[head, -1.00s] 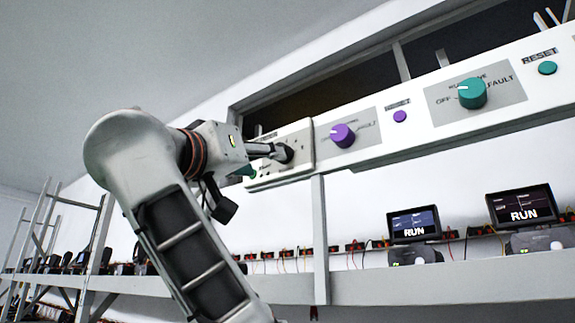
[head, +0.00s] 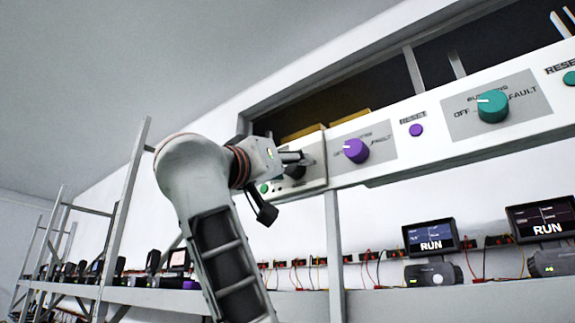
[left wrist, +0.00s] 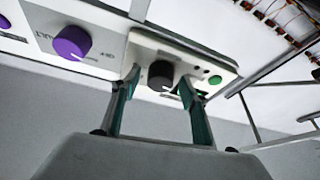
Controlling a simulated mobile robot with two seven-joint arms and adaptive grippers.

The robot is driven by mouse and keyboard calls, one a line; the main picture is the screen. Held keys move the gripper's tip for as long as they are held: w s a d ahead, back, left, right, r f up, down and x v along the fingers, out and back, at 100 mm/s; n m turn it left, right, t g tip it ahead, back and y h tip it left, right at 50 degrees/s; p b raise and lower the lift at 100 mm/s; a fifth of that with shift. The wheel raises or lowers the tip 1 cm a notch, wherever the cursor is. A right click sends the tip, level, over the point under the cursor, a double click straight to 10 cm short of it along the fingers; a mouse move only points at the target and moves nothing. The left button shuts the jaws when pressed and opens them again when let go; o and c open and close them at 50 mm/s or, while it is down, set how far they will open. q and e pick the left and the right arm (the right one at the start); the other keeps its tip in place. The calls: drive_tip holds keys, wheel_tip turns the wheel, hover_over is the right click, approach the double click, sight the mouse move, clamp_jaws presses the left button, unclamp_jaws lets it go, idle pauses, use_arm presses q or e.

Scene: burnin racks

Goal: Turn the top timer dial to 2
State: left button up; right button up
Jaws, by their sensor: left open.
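The timer panel (head: 318,178) is a small pale box at the left end of the white control rail. It carries a black dial (left wrist: 161,75) with a pale pointer mark and a green button (left wrist: 215,79). In the head view the dial (head: 295,172) is partly hidden by my left gripper (head: 306,159). My left gripper (left wrist: 159,84) is open; in the left wrist view its fingertips stand to either side of the dial. I cannot tell whether they touch it. The dial's numbers are too small to read. My right gripper is not in view.
A purple knob (head: 356,151), a purple button (head: 416,130) and a teal knob (head: 492,106) sit along the rail to the right. Below, a shelf (head: 400,300) holds monitors reading RUN. A grey post (head: 335,240) stands below the panel. Metal racks (head: 122,220) are at left.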

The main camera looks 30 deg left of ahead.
use_arm(q)
drive_tip(key=c, duration=1.1)
drive_tip(key=shift+m, duration=0.3)
